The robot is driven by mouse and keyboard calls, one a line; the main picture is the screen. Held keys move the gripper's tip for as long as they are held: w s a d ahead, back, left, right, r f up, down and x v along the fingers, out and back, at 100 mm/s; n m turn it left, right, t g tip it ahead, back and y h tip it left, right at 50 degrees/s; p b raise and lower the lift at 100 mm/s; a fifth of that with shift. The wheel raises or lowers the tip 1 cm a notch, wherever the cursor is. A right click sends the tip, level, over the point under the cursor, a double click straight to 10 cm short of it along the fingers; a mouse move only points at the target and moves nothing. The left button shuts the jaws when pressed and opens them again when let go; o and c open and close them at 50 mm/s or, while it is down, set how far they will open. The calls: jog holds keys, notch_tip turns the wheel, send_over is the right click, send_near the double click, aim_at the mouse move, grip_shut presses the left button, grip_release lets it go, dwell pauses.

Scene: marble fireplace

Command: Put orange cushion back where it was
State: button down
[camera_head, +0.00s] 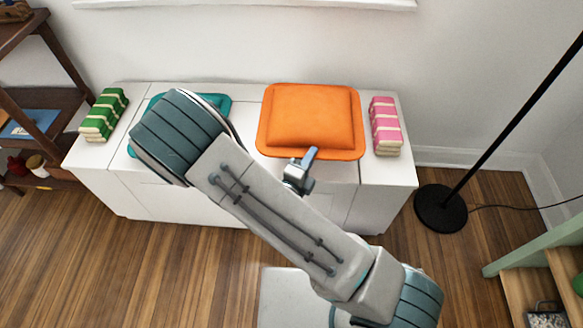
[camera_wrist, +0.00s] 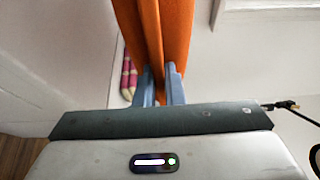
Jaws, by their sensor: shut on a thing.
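The orange cushion (camera_head: 310,115) is a padded square with a flat rim, over the right part of a white cabinet (camera_head: 230,205). I cannot tell whether it rests on the top or is held just above it. My gripper (camera_head: 307,158) is shut on the middle of its front edge. In the wrist view the cushion (camera_wrist: 160,35) runs away from me, with its edge between the two fingers of my gripper (camera_wrist: 159,80). A teal cushion (camera_head: 217,101) lies on the left part of the cabinet, mostly hidden behind my arm.
A green and cream striped bundle (camera_head: 104,115) stands at the cabinet's left end, a pink and cream one (camera_head: 385,130) close right of the orange cushion. A dark shelf (camera_head: 50,110) is at left.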

jog(key=w+a+f, duration=0.1)
jog(key=w+a+f+b, duration=0.1)
jog(key=a, duration=0.1)
jog(key=w+a+f, duration=0.1)
jog(key=a, duration=0.1)
jog(key=shift+a+f+b, duration=0.1)
jog(key=shift+f+b, duration=0.2)
jog(key=shift+f, duration=0.05)
jog(key=shift+f+b, duration=0.9)
jog(key=shift+f, duration=1.15)
jog(key=c, duration=1.5)
grip_release()
